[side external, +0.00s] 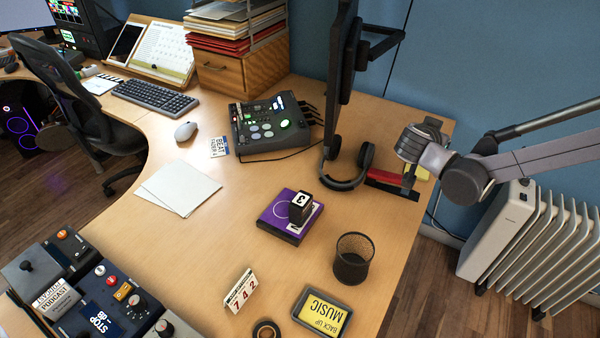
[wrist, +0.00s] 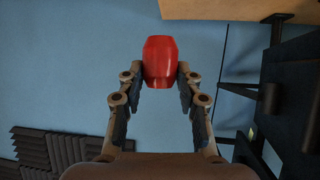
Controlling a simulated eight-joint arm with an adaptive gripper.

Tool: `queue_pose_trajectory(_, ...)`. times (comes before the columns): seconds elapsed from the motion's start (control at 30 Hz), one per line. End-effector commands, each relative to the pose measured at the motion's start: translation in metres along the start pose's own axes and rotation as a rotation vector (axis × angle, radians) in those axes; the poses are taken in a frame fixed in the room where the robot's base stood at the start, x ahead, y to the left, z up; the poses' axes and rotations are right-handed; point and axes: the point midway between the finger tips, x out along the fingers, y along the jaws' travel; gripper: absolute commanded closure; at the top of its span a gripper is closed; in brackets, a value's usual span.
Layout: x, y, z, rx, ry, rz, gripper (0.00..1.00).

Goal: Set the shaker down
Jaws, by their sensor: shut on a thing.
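The shaker (wrist: 160,62) looks red and rounded, with narrower ends, in the wrist view. My gripper (wrist: 161,78) is shut on it, with one finger on each side. The blue wall shows behind the shaker, so it is held clear of that wall. In the side external view, my gripper (side external: 409,165) is at the desk's right edge, beside the headphones. A red shape (side external: 388,180) shows there by the fingers; I cannot tell whether it is the shaker. The gap between the shaker and the desk cannot be judged.
Headphones (side external: 347,171) and a dark monitor (side external: 341,70) stand left of my gripper. A purple box (side external: 283,222) with a dark block on it, a mesh cup (side external: 353,259) and a framed sign (side external: 322,314) are nearer. Bare desk (side external: 235,245) lies to their left. A radiator (side external: 515,245) stands right.

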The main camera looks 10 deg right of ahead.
Motion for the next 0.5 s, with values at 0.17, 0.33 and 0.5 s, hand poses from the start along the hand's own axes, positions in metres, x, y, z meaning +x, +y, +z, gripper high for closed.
queue_pose_trajectory(0.17,0.017,0.003,0.015,-0.039,0.000,-0.072,0.99)
queue_pose_trajectory(0.33,0.037,0.003,0.032,-0.112,0.001,-0.207,0.99)
queue_pose_trajectory(0.5,0.055,0.000,0.044,-0.215,0.001,-0.397,0.99)
